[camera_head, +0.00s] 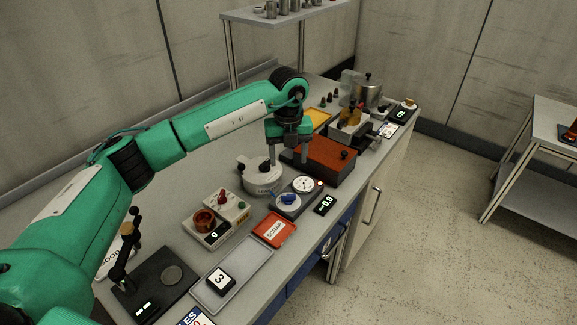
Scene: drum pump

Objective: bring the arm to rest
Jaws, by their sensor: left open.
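My left arm (235,118), green with black joints, reaches in from the left across the bench. My left gripper (288,160) points down with its two grey fingers apart. It hangs over the bench between a round light-grey device (262,183) and a red-brown box (325,158). I see nothing between the fingers. Whether the fingertips touch either thing cannot be told. My right gripper is not in view.
Near the gripper stand a dial gauge unit (303,184) with a blue knob and a small display (325,204). A red SCRAP tray (274,230), a grey tray (237,275) and a black scale (152,287) lie in front. A metal pot (367,92) stands at the back.

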